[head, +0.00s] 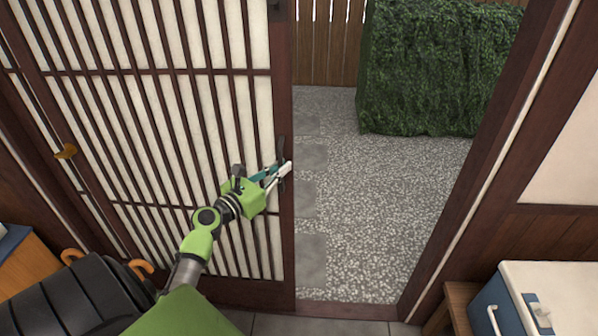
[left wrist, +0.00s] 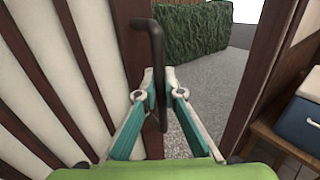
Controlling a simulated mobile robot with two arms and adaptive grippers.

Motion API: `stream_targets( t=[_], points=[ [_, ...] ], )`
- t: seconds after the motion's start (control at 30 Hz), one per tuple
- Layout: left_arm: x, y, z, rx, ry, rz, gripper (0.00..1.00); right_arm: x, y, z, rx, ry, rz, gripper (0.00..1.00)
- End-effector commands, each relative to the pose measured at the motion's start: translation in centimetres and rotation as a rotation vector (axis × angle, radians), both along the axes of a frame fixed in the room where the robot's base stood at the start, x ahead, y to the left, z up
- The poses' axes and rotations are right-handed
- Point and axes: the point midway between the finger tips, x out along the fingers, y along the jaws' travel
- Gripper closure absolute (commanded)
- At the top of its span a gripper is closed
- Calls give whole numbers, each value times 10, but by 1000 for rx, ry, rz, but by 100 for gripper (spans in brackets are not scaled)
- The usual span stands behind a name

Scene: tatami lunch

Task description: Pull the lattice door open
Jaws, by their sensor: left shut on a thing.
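The lattice door (head: 170,110), with dark wooden slats over white panels, fills the left of the head view. To its right is a wide open gap onto gravel. A dark bar handle (left wrist: 158,60) stands upright near the door's right edge. My left gripper (head: 281,170) is at that edge, and in the left wrist view its two fingers (left wrist: 159,90) are closed on the handle from both sides. The handle's middle is partly hidden by the fingertips. My right gripper is not in view.
The right door post (head: 480,150) bounds the opening. A blue cooler with a white lid (head: 545,295) sits on a wooden bench at lower right. Gravel (head: 385,215), stepping stones and a hedge (head: 430,65) lie outside. A black ribbed object (head: 75,300) is at lower left.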

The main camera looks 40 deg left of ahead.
Motion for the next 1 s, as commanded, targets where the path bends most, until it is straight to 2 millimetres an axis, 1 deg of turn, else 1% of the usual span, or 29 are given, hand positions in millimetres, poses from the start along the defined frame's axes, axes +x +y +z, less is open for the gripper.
stream_targets(
  t=[0.03, 0.17, 0.5, 0.53, 0.57, 0.6, 0.83, 0.9, 1.0],
  points=[
    [-3, 3, -3, 1, 3, 0, 100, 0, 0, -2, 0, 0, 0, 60],
    [-5, 7, -2, -1, 2, 0, 100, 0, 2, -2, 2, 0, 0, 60],
    [-5, 7, -2, -2, 3, -1, 100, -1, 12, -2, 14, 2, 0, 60],
    [-5, 7, -2, -2, 3, -1, 84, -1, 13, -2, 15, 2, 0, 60],
    [-5, 7, -2, -2, 3, -1, 76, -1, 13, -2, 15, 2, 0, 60],
    [-5, 7, -2, -2, 2, -1, 75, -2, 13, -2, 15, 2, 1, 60],
    [-5, 7, -1, -2, 1, -1, 75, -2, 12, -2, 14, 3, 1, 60],
    [-5, 7, -1, -2, 1, -1, 75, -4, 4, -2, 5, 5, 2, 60],
    [-11, 7, -1, -2, 2, -1, 75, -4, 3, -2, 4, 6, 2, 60]
  ],
)
